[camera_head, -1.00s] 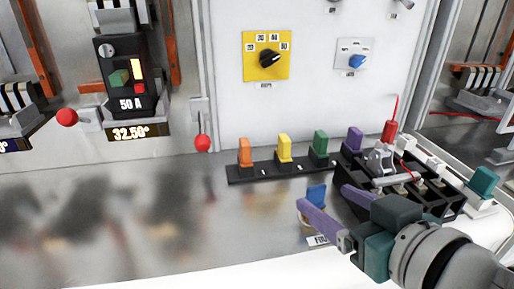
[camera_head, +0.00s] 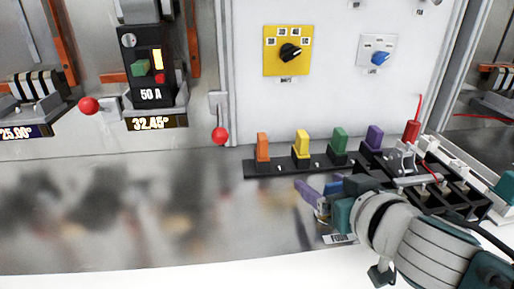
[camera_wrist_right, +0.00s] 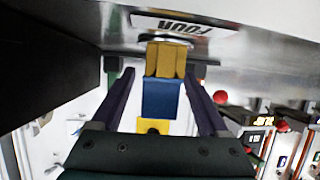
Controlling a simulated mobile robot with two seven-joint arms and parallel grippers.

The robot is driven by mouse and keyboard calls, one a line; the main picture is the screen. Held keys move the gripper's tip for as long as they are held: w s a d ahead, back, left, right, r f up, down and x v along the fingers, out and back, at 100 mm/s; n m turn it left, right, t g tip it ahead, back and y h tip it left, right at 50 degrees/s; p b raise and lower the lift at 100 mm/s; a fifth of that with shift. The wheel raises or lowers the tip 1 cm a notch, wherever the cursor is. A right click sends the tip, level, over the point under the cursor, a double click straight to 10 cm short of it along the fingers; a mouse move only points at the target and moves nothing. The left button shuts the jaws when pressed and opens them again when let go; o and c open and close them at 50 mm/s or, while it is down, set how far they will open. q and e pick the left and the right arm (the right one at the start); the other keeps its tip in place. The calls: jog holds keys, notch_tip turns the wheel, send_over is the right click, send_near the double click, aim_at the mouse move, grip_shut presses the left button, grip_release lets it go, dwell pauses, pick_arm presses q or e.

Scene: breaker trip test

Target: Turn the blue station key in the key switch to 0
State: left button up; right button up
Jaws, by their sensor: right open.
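A blue block (camera_head: 333,188), which looks like the station key, stands on a brass base beside the label FOUR (camera_head: 339,239) on the metal ledge. In the right wrist view the blue block (camera_wrist_right: 161,98) and brass part (camera_wrist_right: 166,60) lie between the two purple fingers, with gaps on both sides. My right gripper (camera_head: 318,190) is open around it and partly hides it in the head view. A second blue piece, a knob (camera_head: 380,58), sits on a small white plate on the panel; its marks are too small to read. My left gripper is not in view.
A black rack (camera_head: 290,166) with orange, yellow, green and purple pieces stands behind the gripper. A black compartmented box (camera_head: 440,193) with a red piece (camera_head: 411,131) is close to the right. A yellow dial plate (camera_head: 272,64) is on the panel. The ledge at left is clear.

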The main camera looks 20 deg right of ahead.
grip_shut()
jog(key=shift+a+r+n+y+p, duration=0.15)
jog(key=shift+n+y+p, duration=0.35)
jog(key=shift+n+y, duration=0.25)
jog(key=shift+a+n+y, duration=0.1)
jog(key=shift+n+y, duration=0.15)
jog(key=shift+y, duration=0.2)
